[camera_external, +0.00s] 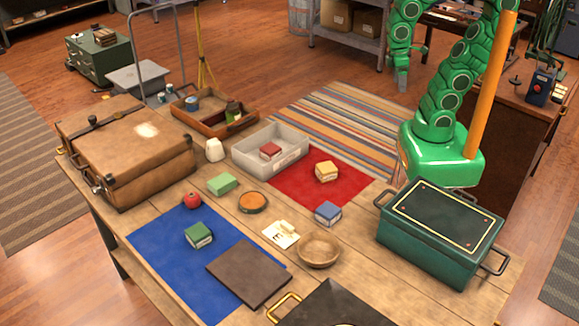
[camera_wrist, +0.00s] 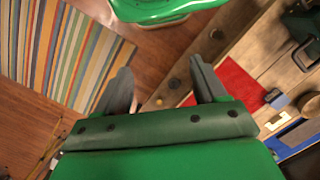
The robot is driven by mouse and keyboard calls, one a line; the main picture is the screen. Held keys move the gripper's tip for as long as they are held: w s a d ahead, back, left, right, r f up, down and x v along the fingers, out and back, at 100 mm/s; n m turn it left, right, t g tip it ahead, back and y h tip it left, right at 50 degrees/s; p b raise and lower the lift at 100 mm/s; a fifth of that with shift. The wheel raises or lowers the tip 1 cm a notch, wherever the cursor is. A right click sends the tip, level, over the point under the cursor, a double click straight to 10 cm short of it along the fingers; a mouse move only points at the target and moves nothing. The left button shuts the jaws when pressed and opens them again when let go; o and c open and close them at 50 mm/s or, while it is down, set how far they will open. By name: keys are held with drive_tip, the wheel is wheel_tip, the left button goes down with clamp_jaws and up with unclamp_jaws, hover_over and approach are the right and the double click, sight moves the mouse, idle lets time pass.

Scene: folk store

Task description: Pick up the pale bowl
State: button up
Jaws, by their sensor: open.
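The pale bowl (camera_external: 319,250) is a light tan, round bowl, upright on the wooden table near its front middle. It looks empty. In the wrist view a tan rounded shape at the right edge (camera_wrist: 311,106), cut off by the frame, looks like the same bowl. My gripper (camera_external: 402,82) hangs high at the back, beyond the table and far from the bowl. In the wrist view its two fingers (camera_wrist: 163,82) are spread apart with nothing between them, over the floor beside the table edge.
A green metal box (camera_external: 440,230) stands right of the bowl, a blue block (camera_external: 328,213) behind it, a white card (camera_external: 281,234) left. A dark board (camera_external: 248,272) and black case (camera_external: 335,305) lie near. A grey tray (camera_external: 270,150) and brown suitcase (camera_external: 128,150) stand farther back.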

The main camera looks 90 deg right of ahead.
drive_tip(key=c, duration=0.5)
